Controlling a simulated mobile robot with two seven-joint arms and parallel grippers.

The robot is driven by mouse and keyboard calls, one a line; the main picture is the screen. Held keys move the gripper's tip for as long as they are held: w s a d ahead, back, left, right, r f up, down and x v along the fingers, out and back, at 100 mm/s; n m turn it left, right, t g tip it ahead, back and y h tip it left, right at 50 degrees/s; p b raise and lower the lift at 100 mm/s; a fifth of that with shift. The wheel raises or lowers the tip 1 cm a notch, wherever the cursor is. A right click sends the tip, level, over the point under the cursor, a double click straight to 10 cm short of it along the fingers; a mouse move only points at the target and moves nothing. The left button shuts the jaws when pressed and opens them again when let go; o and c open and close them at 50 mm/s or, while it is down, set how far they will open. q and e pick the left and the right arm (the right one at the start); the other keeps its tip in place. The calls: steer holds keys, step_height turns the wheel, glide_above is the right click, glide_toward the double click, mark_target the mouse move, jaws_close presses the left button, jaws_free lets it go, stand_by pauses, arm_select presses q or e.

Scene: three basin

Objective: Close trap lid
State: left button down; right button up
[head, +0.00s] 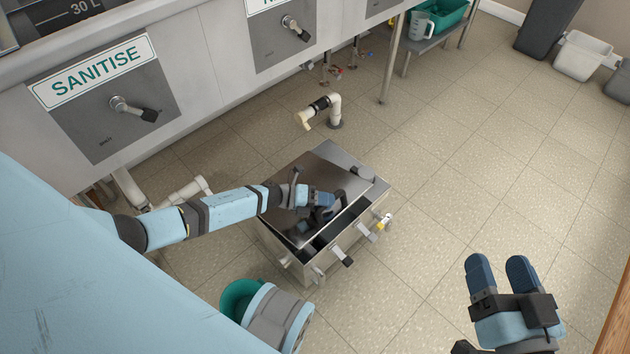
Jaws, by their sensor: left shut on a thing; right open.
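The trap is a metal box (272,243) on the floor, near the middle of the head view. Its shiny lid (322,165) is tilted, with a dark gap showing along the near right side. My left gripper (327,207) is over the lid's near part and is shut on what seems to be the dark lid handle (350,184); my fingers partly hide the grip. My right gripper (503,273) is open and empty, low at the right, well apart from the trap.
Sink cabinets with a SANITISE label (92,72) and valve handles stand at the upper left. A white pipe (334,105) rises behind the trap. A green bucket (238,296) stands near the front. Bins (582,58) are at the far right. Tiled floor right of the trap is clear.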

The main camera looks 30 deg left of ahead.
mark_target(288, 220)
arm_select(q)
steer(key=f, duration=0.2)
steer(key=d+f+m+y+b, duration=0.1)
steer(key=f, duration=0.1)
steer(key=d+f+y, duration=0.1)
steer(key=f, duration=0.1)
steer(key=shift+s+f+b, duration=0.15)
steer(key=shift+s+b, duration=0.15)
steer(key=shift+d+f+m, duration=0.25)
steer(key=shift+f+m, duration=0.15)
steer(key=shift+f, duration=0.5)
steer(key=shift+r, duration=0.1)
steer(key=c, duration=1.2)
jaws_free()
steer(key=shift+c, duration=0.2)
arm_select(e)
steer(key=shift+w+f+n+g, duration=0.2)
steer(key=shift+f+n+g, duration=0.15)
steer(key=shift+f, duration=0.8)
arm_select(q)
steer(key=shift+a, duration=0.1)
